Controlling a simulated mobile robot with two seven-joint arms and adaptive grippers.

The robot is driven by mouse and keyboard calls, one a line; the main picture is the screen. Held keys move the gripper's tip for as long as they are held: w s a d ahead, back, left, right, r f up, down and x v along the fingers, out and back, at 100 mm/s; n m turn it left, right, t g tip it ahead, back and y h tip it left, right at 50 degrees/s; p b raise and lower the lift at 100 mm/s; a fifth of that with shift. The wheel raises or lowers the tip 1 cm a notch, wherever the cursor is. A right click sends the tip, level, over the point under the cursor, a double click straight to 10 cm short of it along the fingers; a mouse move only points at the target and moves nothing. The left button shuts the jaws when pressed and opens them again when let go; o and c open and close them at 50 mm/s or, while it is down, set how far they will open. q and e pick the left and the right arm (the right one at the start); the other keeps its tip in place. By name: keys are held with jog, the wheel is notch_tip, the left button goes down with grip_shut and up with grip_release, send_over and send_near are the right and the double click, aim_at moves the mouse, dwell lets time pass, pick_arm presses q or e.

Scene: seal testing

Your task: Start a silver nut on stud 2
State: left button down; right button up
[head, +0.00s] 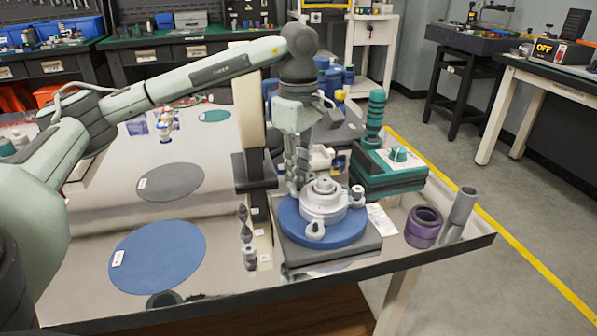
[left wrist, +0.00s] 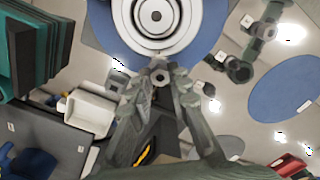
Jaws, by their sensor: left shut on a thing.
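My left gripper (head: 296,188) points down at the back left edge of the round silver fixture (head: 322,200), which sits on a blue disc (head: 290,222). In the left wrist view, its fingertips (left wrist: 161,78) are shut on a small silver nut (left wrist: 161,76), just beside the rim of the fixture (left wrist: 188,22). The fingers hide the nut in the head view. I cannot tell whether the nut touches a stud, and no stud number is readable. Silver lugs show at the fixture's front (head: 316,231) and right (head: 357,192). My right gripper is not in view.
Several small grey parts (head: 246,234) stand in a row left of the fixture. A teal device (head: 385,172) stands behind right; purple rings (head: 423,228) and a grey tube (head: 460,208) are at the right. Blue (head: 165,262) and grey (head: 168,184) mats lie flat at left.

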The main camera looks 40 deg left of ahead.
pick_arm(q)
jog(key=m, duration=0.4)
jog(key=shift+b, duration=0.4)
jog(key=shift+f+m, duration=0.15)
jog(key=shift+m, duration=0.55)
jog(key=c, duration=1.3)
grip_release()
jog(key=shift+c, duration=0.2)
